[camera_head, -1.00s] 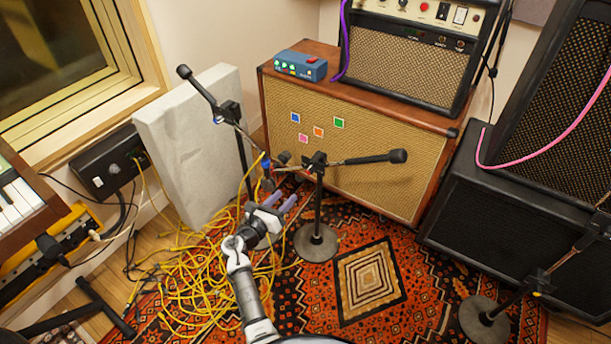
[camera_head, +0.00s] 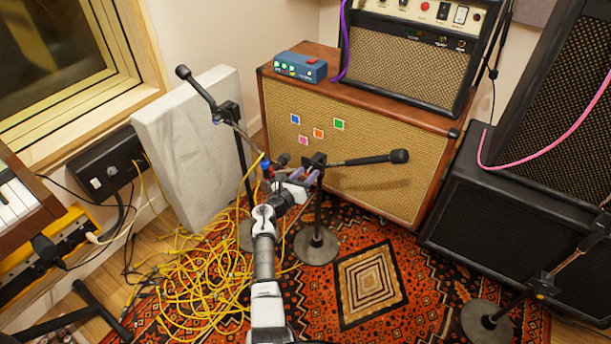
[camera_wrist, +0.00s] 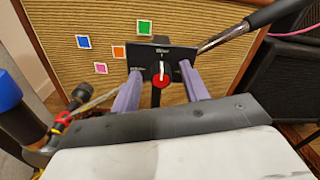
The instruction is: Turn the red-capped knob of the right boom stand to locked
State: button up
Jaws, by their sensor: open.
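In the wrist view the red-capped knob (camera_wrist: 162,82) sits at the front of a black plate (camera_wrist: 150,56) on the boom stand. Its white pointer points up; the small labels on the plate are too small to read. My gripper (camera_wrist: 160,78) is open, its two purple fingers on either side of the knob; I cannot tell whether they touch it. In the head view my gripper (camera_head: 299,184) is at the clamp of the middle boom stand (camera_head: 318,205), whose boom reaches right. The knob cannot be made out there.
Another stand (camera_head: 246,180) is close on the left, with a blue part (camera_wrist: 10,92) near my gripper in the wrist view. A wooden speaker cabinet (camera_head: 380,190) stands behind. Yellow cables (camera_head: 205,290) lie on the left floor; a third stand (camera_head: 487,320) is at far right.

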jog(key=shift+c, duration=0.2)
grip_shut()
jog(key=shift+f+m, duration=0.1)
jog(key=shift+m, duration=0.2)
jog(key=m+b, duration=0.2)
jog(key=m, duration=0.1)
jog(key=shift+d+m, duration=0.15)
jog(key=shift+m, duration=0.15)
jog(key=m+b, duration=0.2)
jog(key=m, duration=0.1)
jog(key=shift+f+m, duration=0.1)
jog(key=shift+m, duration=0.2)
jog(key=m+b, duration=0.3)
jog(key=m, duration=0.1)
jog(key=shift+s, duration=0.1)
jog(key=shift+m+b, duration=1.6)
jog(key=shift+m, duration=0.6)
